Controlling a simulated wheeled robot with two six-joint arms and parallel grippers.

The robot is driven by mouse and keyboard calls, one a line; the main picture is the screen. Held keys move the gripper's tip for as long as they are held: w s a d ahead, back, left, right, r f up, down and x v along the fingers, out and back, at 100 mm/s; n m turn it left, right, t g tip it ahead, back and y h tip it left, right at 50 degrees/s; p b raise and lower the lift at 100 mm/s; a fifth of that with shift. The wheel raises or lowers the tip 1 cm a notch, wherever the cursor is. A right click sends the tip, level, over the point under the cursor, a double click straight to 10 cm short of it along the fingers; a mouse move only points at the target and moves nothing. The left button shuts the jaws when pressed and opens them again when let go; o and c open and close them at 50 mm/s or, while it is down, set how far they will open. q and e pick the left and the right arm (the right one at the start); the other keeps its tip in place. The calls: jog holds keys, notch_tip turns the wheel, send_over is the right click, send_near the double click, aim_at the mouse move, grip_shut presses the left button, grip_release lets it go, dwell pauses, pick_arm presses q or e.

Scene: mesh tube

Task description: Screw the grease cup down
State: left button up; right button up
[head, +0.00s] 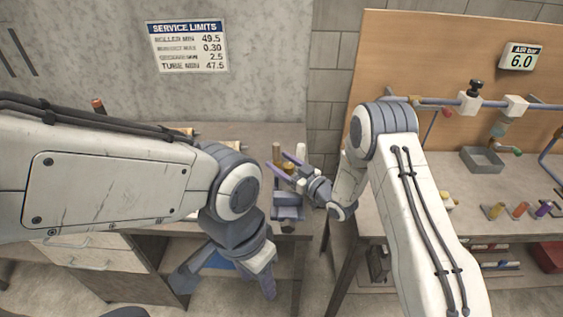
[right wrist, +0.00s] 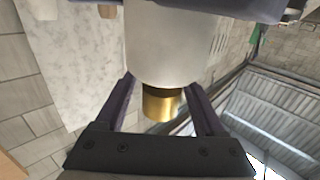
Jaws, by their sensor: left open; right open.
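A brass cylinder (right wrist: 160,103), which looks like the grease cup, sticks out below a large pale grey cylinder (right wrist: 172,50) in the right wrist view. It lies between the two dark fingers of my right gripper (right wrist: 163,98), with gaps on both sides. In the head view my right gripper (head: 281,166) is open, its purple fingers reaching left over a grey stand (head: 287,205) at the bench's right end. The cup is small and partly hidden there. My left gripper (head: 260,278) hangs open and empty, pointing down in front of the left bench.
The left bench (head: 262,135) has drawers and is largely hidden by my left arm. The right bench (head: 480,212) carries pipes, a grey tray (head: 482,160) and several coloured small cylinders. A gap separates the benches. A limits sign (head: 187,46) hangs on the wall.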

grip_shut()
jog(key=m+t+h+b, duration=0.1)
jog(key=m+h+b, duration=0.1)
jog(key=h, duration=0.1)
jog(key=d+m+t+h+b, duration=0.1)
jog(key=m+t+h+b, duration=0.1)
jog(key=h, duration=0.1)
jog(key=m+t+h+b, duration=0.2)
jog(key=m+h+b, duration=0.1)
jog(key=h, duration=0.1)
jog(key=shift+w+d, duration=0.35)
jog(key=shift+w, duration=0.05)
dwell(0.8)
grip_release()
